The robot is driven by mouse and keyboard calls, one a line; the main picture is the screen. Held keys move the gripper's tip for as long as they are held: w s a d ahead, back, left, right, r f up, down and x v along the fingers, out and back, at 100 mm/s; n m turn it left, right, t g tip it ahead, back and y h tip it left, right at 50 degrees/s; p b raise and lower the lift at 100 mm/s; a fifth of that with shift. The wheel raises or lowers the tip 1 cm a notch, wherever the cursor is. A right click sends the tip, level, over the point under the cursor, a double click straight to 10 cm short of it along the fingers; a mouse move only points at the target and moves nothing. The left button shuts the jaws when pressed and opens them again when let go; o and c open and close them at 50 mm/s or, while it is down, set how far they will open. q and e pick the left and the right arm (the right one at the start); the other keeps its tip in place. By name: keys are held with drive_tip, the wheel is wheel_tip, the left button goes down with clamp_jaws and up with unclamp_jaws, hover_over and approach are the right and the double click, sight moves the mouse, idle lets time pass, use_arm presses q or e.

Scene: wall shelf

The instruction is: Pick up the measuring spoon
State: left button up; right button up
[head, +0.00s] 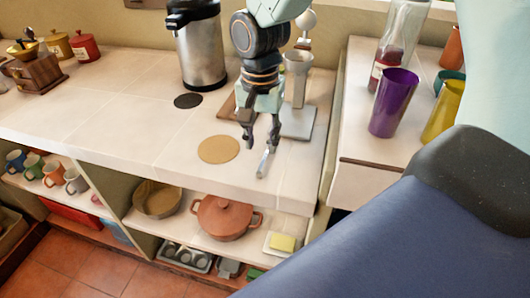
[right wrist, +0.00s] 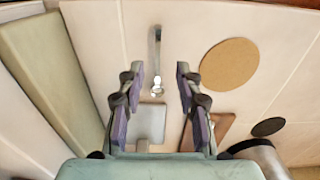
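The measuring spoon (head: 265,162), small and metallic, lies on the pale tiled counter near its front edge. In the right wrist view the spoon (right wrist: 157,50) lies with its bowl end toward me and its handle pointing away. My right gripper (head: 261,140) is above the counter at the spoon, fingers pointing down. In the wrist view the right gripper (right wrist: 160,76) is open, its fingers on either side of the spoon's bowl end, with gaps on both sides. Nothing is between the fingers' pads in a grip. My left gripper is not in view.
A round cork mat (head: 219,149) lies left of the spoon. A grey flat plate (head: 299,123) is behind it to the right. A steel dispenser (head: 202,55) stands farther back. A purple cup (head: 393,103) stands on the right-hand counter. The left counter has free room.

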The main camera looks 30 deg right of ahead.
sight(264, 160)
drive_tip(key=f, duration=0.2)
drive_tip(key=d+f+b, duration=0.1)
drive_tip(key=f, duration=0.2)
drive_tip(key=shift+w+f, duration=0.1)
drive_tip(key=shift+w, duration=0.1)
drive_tip(key=shift+s+a+r, duration=0.2)
drive_tip(key=shift+s+a, duration=0.1)
drive_tip(key=shift+s, duration=0.05)
drive_tip(key=shift+w+d+f, duration=0.2)
drive_tip(key=shift+w+f, duration=0.05)
drive_tip(key=shift+w, duration=0.1)
drive_tip(key=c, duration=0.4)
drive_tip(key=shift+s+r, duration=0.1)
drive_tip(key=c, duration=0.3)
drive_tip(key=shift+s+a+r, duration=0.1)
drive_tip(key=shift+s+a, duration=0.05)
clamp_jaws()
